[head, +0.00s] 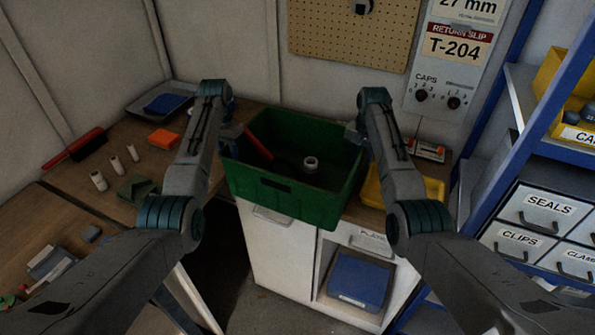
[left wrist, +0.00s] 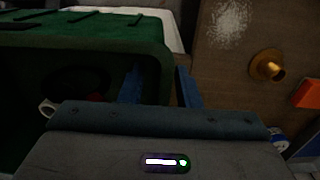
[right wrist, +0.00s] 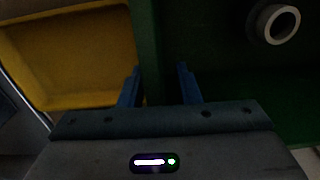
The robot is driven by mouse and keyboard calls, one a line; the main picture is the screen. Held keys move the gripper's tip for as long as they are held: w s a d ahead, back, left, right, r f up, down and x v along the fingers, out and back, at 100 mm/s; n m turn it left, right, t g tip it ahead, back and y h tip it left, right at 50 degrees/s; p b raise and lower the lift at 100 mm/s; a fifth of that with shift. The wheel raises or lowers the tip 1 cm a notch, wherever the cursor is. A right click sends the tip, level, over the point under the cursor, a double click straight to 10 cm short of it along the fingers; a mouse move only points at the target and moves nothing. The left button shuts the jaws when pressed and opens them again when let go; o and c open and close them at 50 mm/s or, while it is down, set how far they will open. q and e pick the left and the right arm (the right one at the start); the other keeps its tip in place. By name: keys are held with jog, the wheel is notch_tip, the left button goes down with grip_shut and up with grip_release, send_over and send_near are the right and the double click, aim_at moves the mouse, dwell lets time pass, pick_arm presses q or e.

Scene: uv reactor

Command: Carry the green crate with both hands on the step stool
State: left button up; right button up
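The green crate (head: 285,205) is upright in the middle of the head view, over the front part of the white cabinet. It holds a pale ring (head: 310,164) and a red-handled thing (head: 258,145). My left gripper (head: 232,140) is at its left wall; in the left wrist view the fingers stand either side of the wall (left wrist: 155,60). My right gripper (head: 354,132) is at its right wall, and the right wrist view shows the wall (right wrist: 147,45) between its fingers. I cannot see a step stool.
A yellow bin (head: 432,191) stands close right of the crate. The white cabinet (head: 275,255) below has an open bay with a blue box (head: 358,282). A wooden bench (head: 130,190) with tools and pale tubes is at left, a blue shelf frame (head: 490,130) at right.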

pick_arm(q)
jog(key=shift+w+f, duration=0.1)
jog(key=shift+f, duration=0.55)
pick_arm(e)
jog(key=shift+w+f, duration=0.1)
jog(key=shift+f, duration=0.55)
pick_arm(q)
jog(key=shift+r, duration=0.1)
grip_shut()
pick_arm(e)
jog(key=shift+r, duration=0.1)
grip_shut()
pick_arm(q)
jog(key=shift+r, duration=0.1)
pick_arm(e)
jog(key=shift+r, duration=0.1)
